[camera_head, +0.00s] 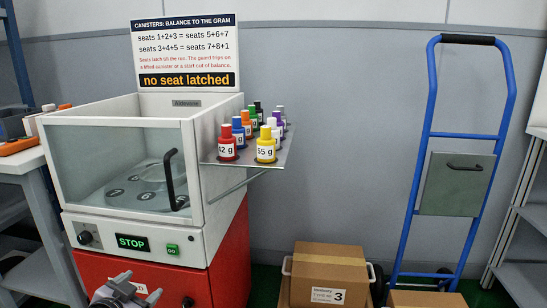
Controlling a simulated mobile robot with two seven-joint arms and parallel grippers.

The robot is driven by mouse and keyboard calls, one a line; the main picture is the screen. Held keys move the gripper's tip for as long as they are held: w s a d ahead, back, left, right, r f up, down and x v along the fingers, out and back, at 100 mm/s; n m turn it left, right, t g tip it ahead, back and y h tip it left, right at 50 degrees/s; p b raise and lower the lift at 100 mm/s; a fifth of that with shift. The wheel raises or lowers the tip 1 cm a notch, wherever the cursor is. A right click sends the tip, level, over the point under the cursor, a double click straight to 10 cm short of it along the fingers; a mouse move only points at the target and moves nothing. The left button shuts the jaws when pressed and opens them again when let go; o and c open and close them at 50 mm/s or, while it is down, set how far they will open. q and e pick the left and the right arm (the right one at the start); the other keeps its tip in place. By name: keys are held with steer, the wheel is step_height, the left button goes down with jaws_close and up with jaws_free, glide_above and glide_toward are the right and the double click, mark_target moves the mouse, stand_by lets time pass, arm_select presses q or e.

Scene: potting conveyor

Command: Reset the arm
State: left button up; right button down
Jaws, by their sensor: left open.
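My left gripper (138,287) shows at the bottom edge, left of centre, in front of the red lower cabinet of a white machine (180,236). It is open, with nothing visible between its fingers. Most of the left arm is outside the picture. My right gripper is not in view.
The machine has a clear guard with a black handle (172,180) over numbered seats. Several coloured canisters stand on its side shelf (245,160). A cardboard box (328,262) and a blue hand truck (427,120) stand to the right. A bench (25,158) is at left.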

arm_select(q)
steer(key=s+d+f+n+g+h, duration=0.25)
steer(key=s+d+h, duration=0.25)
steer(key=s+d, duration=1.65)
steer(key=s+a+r+y+p, duration=0.1)
steer(key=s+a+r+p, duration=0.1)
steer(key=r+p, duration=0.5)
steer(key=s+a+r+y+p, duration=0.1)
steer(key=s+a+r+p, duration=0.2)
steer(key=p, duration=1.7)
step_height(320, 180, up, 4)
steer(key=shift+a+f+g+y, duration=0.1)
steer(key=shift+a+g+y, duration=0.3)
steer(key=shift+a, duration=0.85)
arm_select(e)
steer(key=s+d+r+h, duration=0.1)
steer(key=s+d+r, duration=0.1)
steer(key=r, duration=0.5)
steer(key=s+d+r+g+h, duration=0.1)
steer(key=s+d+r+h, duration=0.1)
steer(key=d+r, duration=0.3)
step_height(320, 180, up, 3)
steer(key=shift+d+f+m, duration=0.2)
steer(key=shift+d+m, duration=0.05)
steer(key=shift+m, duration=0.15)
